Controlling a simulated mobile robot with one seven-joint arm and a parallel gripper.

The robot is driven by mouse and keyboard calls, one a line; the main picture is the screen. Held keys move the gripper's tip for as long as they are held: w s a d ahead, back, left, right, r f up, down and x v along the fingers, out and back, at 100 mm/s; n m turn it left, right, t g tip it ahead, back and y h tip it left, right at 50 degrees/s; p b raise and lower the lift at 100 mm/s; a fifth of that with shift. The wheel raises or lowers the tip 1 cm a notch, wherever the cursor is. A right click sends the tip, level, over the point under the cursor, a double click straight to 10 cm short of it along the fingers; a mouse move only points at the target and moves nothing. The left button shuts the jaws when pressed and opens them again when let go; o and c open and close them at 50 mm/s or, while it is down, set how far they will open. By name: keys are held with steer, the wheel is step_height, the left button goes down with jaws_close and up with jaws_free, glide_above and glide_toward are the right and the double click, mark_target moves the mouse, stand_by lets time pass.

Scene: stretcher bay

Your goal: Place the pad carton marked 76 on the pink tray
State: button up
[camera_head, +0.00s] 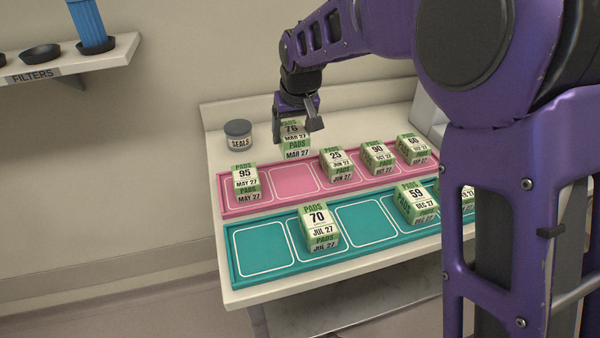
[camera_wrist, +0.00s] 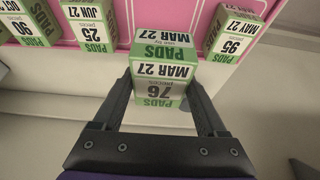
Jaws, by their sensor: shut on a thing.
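The pad carton marked 76 (camera_head: 296,153) is green and white, and its front reads MAR 27. My gripper (camera_head: 297,125) is shut on it, at the back edge of the pink tray (camera_head: 228,212). In the wrist view, the carton (camera_wrist: 163,72) sits between the two fingers of my gripper (camera_wrist: 160,98). I cannot tell whether the carton touches anything below it. The pink tray has an empty outlined space (camera_head: 292,180) between the carton marked 95 (camera_head: 245,182) and the carton marked 25 (camera_head: 337,164). The tray also shows in the wrist view (camera_wrist: 185,12).
Cartons marked 90 (camera_head: 378,157) and 60 (camera_head: 413,149) stand farther right on the pink tray. A teal tray (camera_head: 262,250) in front holds cartons marked 70 (camera_head: 319,228) and 59 (camera_head: 415,202). A jar labelled SEALS (camera_head: 239,135) stands behind at the left.

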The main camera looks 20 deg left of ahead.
step_height(320, 180, down, 10)
steer(key=shift+r+b, duration=0.15)
steer(key=shift+b, duration=0.3)
steer(key=shift+f, duration=0.2)
steer(key=o, duration=1.5)
steer(key=shift+r, duration=0.1)
